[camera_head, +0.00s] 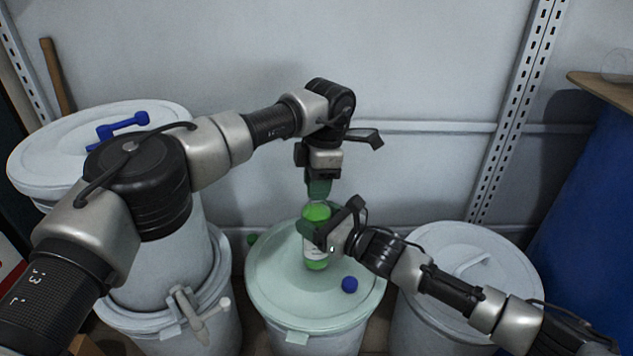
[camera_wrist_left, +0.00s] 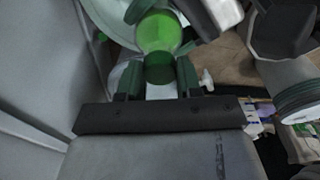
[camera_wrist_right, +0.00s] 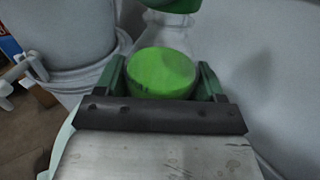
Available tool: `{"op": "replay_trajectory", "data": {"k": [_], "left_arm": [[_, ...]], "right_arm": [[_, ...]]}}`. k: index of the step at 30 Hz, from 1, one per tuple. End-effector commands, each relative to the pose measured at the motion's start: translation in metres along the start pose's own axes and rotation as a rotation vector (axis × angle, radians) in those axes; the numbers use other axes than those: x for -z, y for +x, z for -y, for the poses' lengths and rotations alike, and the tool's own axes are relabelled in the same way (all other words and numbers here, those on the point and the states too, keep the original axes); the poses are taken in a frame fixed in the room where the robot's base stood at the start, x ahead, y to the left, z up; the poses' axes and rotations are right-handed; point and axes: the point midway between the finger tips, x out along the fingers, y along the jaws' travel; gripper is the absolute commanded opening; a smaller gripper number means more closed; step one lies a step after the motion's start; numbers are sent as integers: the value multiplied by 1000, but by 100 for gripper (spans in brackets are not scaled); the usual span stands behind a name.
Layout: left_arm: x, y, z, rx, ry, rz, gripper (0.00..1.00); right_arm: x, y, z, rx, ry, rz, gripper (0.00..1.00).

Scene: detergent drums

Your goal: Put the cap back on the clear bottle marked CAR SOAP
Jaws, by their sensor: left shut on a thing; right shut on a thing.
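The clear bottle (camera_head: 317,249) holds green liquid and has a pale label; its lettering is too small to read. It stands upright on the pale green drum lid (camera_head: 275,285). My right gripper (camera_head: 332,238) is shut on the bottle's side; the bottle shows green between its fingers in the right wrist view (camera_wrist_right: 162,72). My left gripper (camera_head: 319,188) points down right above the bottle, shut on a dark green piece (camera_wrist_left: 160,69) that looks like the cap. The bottle's green body (camera_wrist_left: 157,32) shows just beyond it. I cannot tell whether cap and neck touch.
A small blue cap (camera_head: 349,284) lies on the lid, right of the bottle. A small green object (camera_head: 252,239) is at the lid's far left. A white drum (camera_head: 470,262) stands right, stacked drums (camera_head: 30,150) left, a blue drum (camera_head: 590,190) far right. The wall is close behind.

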Motion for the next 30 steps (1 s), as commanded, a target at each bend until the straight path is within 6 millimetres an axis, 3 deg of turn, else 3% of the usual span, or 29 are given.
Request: {"op": "replay_trajectory", "data": {"k": [18, 22, 26, 27, 30], "left_arm": [[2, 1, 1, -175, 1397, -22, 13], [2, 1, 1, -200, 1598, -25, 13], [2, 1, 1, -197, 1584, -26, 13], [2, 1, 1, -197, 1584, -26, 38], [2, 1, 1, -197, 1583, -26, 53]], "right_arm": [[0, 0, 0, -1, -1, -1, 3], [0, 0, 0, -1, -1, -1, 3], [1, 0, 0, -1, -1, -1, 3], [0, 0, 0, -1, -1, -1, 3], [1, 0, 0, -1, -1, -1, 3]]}}
